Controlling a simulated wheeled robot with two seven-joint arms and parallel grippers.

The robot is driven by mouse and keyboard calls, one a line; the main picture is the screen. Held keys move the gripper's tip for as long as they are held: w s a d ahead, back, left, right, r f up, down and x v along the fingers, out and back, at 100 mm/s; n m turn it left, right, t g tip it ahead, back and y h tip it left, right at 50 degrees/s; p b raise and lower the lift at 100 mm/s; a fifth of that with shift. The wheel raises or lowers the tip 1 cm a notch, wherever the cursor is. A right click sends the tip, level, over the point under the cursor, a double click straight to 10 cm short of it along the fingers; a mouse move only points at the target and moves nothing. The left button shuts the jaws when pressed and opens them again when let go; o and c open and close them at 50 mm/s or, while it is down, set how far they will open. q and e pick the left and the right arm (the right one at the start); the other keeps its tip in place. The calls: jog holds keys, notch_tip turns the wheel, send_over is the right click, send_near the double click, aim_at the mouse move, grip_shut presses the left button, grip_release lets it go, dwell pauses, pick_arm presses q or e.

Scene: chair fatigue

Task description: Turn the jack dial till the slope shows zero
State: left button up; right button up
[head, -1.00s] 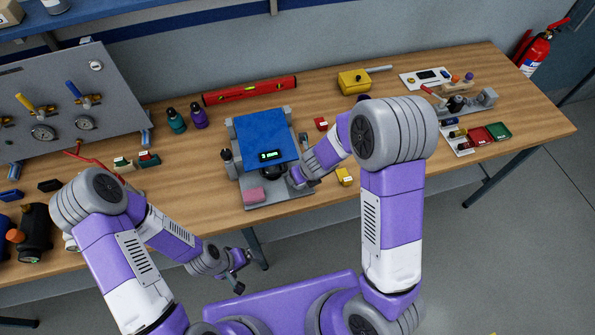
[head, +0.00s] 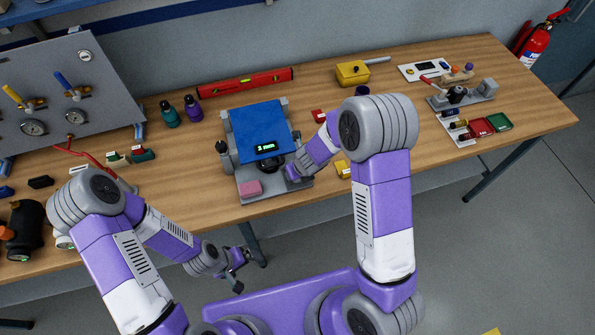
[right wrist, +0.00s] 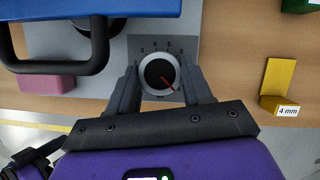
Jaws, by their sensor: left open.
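The jack stand has a blue tilting plate (head: 257,127) on a grey base (head: 290,190). A small lit readout (head: 266,148) at the plate's front edge shows green characters that look like "3 mm". In the right wrist view the round jack dial (right wrist: 159,75) has a silver rim, dark centre and red pointer aimed to the lower right, with a numbered scale above it. My right gripper (right wrist: 160,82) has a finger on each side of the dial, closed against its rim. My left gripper (head: 240,270) is open and empty in front of the table.
A pink block (head: 250,188) lies on the base, and a black loop handle (right wrist: 55,62) is left of the dial. A yellow block (right wrist: 284,105) marked "4 mm" lies to the right. A red level (head: 245,82) lies behind the stand.

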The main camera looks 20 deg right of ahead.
jog(key=c, duration=0.3)
